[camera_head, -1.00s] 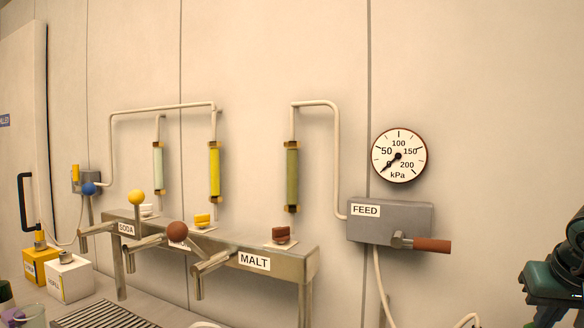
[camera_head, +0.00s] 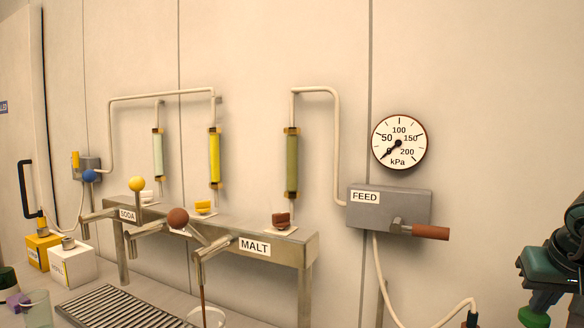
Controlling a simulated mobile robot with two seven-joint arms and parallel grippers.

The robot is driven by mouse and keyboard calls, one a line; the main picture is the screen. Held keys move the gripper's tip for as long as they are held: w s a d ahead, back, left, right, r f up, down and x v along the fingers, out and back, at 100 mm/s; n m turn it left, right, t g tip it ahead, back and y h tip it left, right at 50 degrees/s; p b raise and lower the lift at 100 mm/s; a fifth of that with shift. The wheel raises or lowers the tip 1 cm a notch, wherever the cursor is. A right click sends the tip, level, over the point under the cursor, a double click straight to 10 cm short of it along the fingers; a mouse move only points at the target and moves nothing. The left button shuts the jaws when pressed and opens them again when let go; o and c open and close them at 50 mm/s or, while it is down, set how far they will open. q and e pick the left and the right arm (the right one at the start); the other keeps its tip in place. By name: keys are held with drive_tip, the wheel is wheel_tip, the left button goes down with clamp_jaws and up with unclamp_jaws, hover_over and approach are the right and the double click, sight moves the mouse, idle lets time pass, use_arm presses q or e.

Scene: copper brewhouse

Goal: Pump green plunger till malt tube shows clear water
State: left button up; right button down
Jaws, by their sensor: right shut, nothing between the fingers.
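The malt tube (camera_head: 291,165) is the right-hand sight tube, above the MALT label (camera_head: 254,247). It is filled with murky olive-brown. The malt tap (camera_head: 214,247) has a slanted lever with a brown ball (camera_head: 178,218). A thin brown stream (camera_head: 203,298) runs from its spout into a vessel (camera_head: 207,319) at the lower edge. My right gripper (camera_head: 543,283) is at the far right, shut and empty; its fingertips do not show clearly. A green part (camera_head: 534,318), perhaps the plunger top, shows just below it; I cannot tell if they touch. My left gripper is not in view.
The FEED box (camera_head: 389,208) has a red-brown handle (camera_head: 430,232) and a hose (camera_head: 450,309). The gauge (camera_head: 399,142) reads near zero. A drip grate (camera_head: 115,307), a cup (camera_head: 36,309) and two boxes (camera_head: 71,264) (camera_head: 41,252) are at the lower left.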

sight(541, 318)
drive_tip(key=shift+f+b, duration=1.2)
drive_tip(key=shift+f, duration=0.95)
wheel_tip(541, 318, up, 6)
drive_tip(key=p, duration=0.5)
drive_tip(key=shift+p, duration=0.3)
drive_tip(key=shift+f, duration=0.3)
drive_tip(key=shift+f+b, duration=1.95)
drive_tip(key=shift+f, duration=0.65)
wheel_tip(541, 318, up, 6)
drive_tip(key=p, duration=0.5)
drive_tip(key=shift+f, duration=0.3)
